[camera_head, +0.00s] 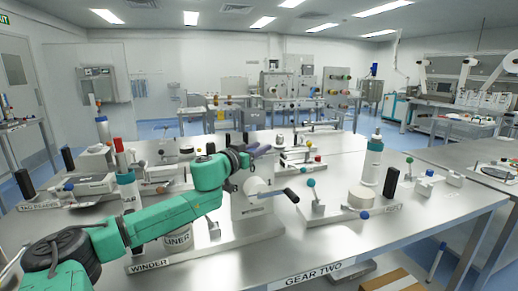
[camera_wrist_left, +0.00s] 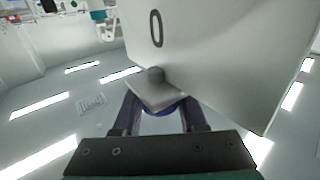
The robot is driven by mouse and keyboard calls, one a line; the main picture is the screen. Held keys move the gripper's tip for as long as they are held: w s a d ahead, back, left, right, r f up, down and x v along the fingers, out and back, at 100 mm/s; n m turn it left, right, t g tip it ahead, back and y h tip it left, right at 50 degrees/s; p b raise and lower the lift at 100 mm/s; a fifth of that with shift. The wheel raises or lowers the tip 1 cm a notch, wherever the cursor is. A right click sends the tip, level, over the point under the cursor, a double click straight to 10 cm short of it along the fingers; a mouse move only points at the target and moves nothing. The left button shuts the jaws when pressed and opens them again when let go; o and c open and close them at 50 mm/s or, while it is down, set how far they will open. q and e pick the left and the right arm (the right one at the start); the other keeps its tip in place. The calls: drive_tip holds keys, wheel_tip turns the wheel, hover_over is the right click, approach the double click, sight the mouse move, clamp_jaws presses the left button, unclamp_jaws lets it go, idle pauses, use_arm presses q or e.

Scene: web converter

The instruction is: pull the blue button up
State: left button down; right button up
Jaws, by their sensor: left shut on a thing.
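The green left arm reaches in from the left in the head view. Its gripper (camera_head: 258,151) is over the top of a white machine block (camera_head: 252,203) on the WINDER base. In the left wrist view, the two dark fingers (camera_wrist_left: 160,110) stand either side of the blue button (camera_wrist_left: 161,111), shut on it. Only a blue sliver of the button shows, under a grey plate with a small grey knob (camera_wrist_left: 155,75). In the head view I cannot make out the button at the gripper. My right gripper is not in view.
A crank with a black handle (camera_head: 291,195) sticks out right of the block. The front right of the steel table is clear.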

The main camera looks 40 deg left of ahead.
use_arm(q)
drive_tip(key=shift+r, duration=0.1)
drive_tip(key=shift+a+r+p, duration=0.1)
drive_tip(key=shift+r+p, duration=0.65)
drive_tip(key=shift+r, duration=0.05)
drive_tip(key=shift+w, duration=0.1)
drive_tip(key=shift+c, duration=2.2)
unclamp_jaws()
drive_tip(key=shift+r, duration=0.1)
